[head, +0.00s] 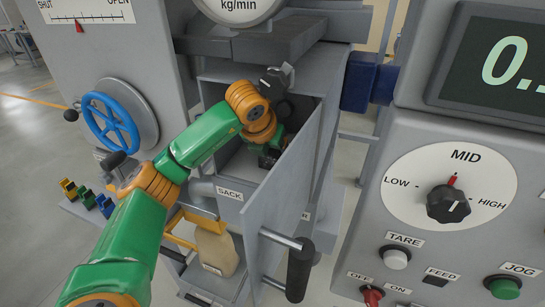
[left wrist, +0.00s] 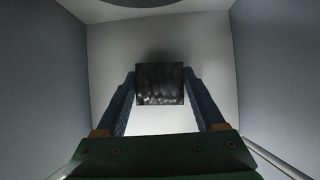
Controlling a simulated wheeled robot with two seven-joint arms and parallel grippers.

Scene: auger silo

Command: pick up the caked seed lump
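A dark, blocky lump (left wrist: 160,84) with a bumpy, shiny surface shows between my left fingertips in the left wrist view; it looks like the caked seed lump. My left gripper (left wrist: 160,90) has one blue finger along each side of it. The fingertips meet its side edges in the picture, but I cannot tell whether they press on it. In the head view my left gripper (head: 270,157) is inside the open grey housing (head: 222,68), and the lump is hidden there. My right gripper is not in view.
The grey door (head: 280,175) with its dark handle (head: 300,270) stands open just right of my left arm. Pale inner walls (left wrist: 55,75) enclose the gripper closely. A blue handwheel (head: 110,122) is at left; a control panel (head: 450,245) is at right.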

